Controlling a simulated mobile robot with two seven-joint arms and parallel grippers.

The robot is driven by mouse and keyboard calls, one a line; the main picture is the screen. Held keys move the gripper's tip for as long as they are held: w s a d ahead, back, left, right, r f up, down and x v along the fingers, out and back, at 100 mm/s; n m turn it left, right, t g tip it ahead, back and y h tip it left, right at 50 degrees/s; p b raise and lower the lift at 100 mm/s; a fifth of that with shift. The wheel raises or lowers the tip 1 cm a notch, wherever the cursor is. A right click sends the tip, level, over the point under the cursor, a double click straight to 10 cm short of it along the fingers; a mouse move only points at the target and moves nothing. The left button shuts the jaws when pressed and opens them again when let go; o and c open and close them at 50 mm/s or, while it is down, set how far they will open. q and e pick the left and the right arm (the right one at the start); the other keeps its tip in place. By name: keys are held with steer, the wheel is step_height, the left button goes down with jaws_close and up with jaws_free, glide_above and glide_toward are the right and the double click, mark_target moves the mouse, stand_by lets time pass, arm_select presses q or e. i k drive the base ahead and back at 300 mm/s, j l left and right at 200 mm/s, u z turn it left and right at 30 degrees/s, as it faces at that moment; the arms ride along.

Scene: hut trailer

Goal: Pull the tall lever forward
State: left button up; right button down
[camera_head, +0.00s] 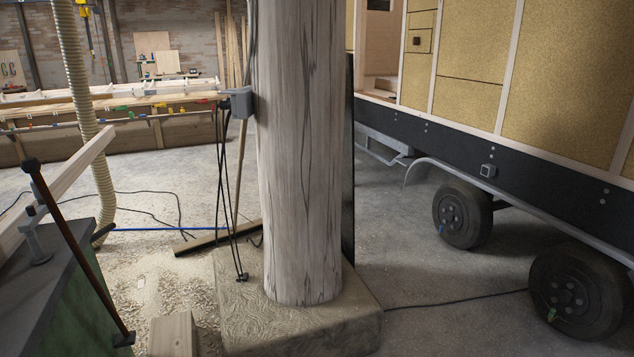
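I see nothing that is plainly a tall lever. The nearest shape to one is a long, thin brown bar (77,247) with dark ends at the left. It leans, with its upper end to the left and its lower end to the right, in front of a dark-topped green bench (52,275). I cannot tell whether it is a lever or a clamp bar. Neither of my grippers is in view.
A thick wooden post (300,150) on a rough block (350,315) fills the middle. A trailer (480,150) with wheels stands at right. A wood block (172,334), a plank (218,238) and cables lie on the floor.

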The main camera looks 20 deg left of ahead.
mark_target(30, 165)
steer(key=i+j+u, duration=0.1)
steer(key=i+u, duration=0.15)
steer(key=u, duration=0.15)
steer(key=i+u, duration=0.25)
steer(key=u, duration=0.2)
steer(key=i+u, duration=0.25)
steer(key=u, duration=0.15)
steer(key=i+j+z, duration=0.2)
steer(key=i+z, duration=0.15)
steer(key=i, duration=0.2)
steer(key=z, duration=7.55)
